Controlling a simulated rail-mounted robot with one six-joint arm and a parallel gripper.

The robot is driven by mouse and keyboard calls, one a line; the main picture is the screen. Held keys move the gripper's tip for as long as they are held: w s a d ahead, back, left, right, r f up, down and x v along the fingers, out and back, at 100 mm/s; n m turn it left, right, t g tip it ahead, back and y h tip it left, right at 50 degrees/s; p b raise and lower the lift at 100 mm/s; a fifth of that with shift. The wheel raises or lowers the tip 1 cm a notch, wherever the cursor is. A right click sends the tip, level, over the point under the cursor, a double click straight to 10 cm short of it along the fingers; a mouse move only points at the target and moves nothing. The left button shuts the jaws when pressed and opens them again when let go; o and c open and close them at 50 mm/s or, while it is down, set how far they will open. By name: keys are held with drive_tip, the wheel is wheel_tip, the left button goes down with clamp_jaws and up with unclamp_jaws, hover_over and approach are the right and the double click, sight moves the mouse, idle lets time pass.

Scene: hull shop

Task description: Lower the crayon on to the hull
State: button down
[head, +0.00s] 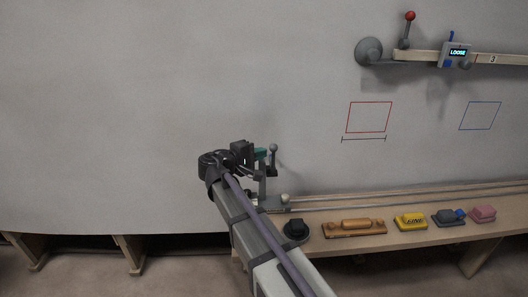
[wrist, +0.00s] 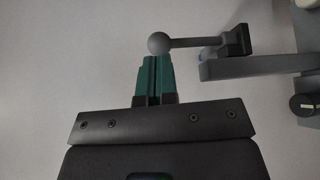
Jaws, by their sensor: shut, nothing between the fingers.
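My gripper (head: 260,154) has green fingers, which also show in the wrist view (wrist: 154,78). The fingers are together with nothing between them. A grey ball-ended lever (head: 272,149) stands at their tips. In the wrist view its ball (wrist: 158,42) lies just beyond the fingertips; I cannot tell whether they touch. The lever runs right to a dark block on a grey bracket (wrist: 255,66), part of a small carriage by the rail. The hull (head: 130,110) is the large pale grey surface behind. I cannot make out the crayon in either view.
A bench (head: 440,234) holds an orange-brown block (head: 355,228), a yellow block (head: 410,222) and other tools. Red (head: 369,117) and blue (head: 480,116) outlines mark the hull. A batten (head: 500,59) with a "LOOSE" display (head: 457,53) is upper right. The left is clear.

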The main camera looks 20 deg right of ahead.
drive_tip(key=p+v, duration=0.2)
drive_tip(key=v, duration=1)
drive_tip(key=shift+a+r, duration=0.3)
drive_tip(key=shift+r, duration=0.05)
